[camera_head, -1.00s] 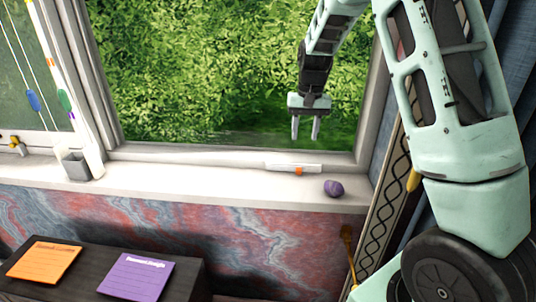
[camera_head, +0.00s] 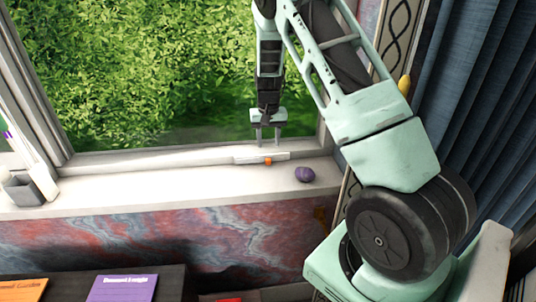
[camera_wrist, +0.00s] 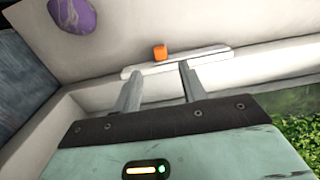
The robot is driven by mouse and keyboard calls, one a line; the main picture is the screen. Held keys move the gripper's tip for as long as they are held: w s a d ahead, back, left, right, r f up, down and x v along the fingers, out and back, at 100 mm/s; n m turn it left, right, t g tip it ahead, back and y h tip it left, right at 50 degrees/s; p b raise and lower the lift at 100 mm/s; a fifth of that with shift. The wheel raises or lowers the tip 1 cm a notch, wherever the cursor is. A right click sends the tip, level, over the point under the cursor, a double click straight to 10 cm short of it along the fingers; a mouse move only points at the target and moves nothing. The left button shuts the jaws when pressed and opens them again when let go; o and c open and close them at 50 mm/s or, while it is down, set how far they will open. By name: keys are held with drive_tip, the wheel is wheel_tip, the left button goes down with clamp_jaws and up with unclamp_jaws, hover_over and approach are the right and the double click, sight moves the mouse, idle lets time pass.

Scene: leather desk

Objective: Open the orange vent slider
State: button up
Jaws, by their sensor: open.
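The orange vent slider (camera_head: 268,161) is a small orange tab on a white vent strip (camera_head: 244,158) along the back of the window sill. In the wrist view the orange slider (camera_wrist: 160,53) stands up from the white strip (camera_wrist: 212,54), just beyond my fingertips and between their lines. My gripper (camera_head: 269,143) is open and empty, fingers pointing down over the strip, close to the slider. In the wrist view my gripper's two fingers (camera_wrist: 160,75) are spread apart, their tips near the strip. I cannot tell whether they touch it.
A purple round object (camera_head: 305,174) lies on the sill right of the slider. A grey holder (camera_head: 24,190) stands at the sill's left end. The window frame rises behind the strip. An orange card (camera_head: 22,289) and a purple card (camera_head: 122,288) lie below. The middle sill is clear.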

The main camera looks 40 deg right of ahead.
sight(268, 159)
wheel_tip(268, 159, down, 7)
drive_tip(key=shift+f+p, duration=0.1)
drive_tip(key=shift+p, duration=0.55)
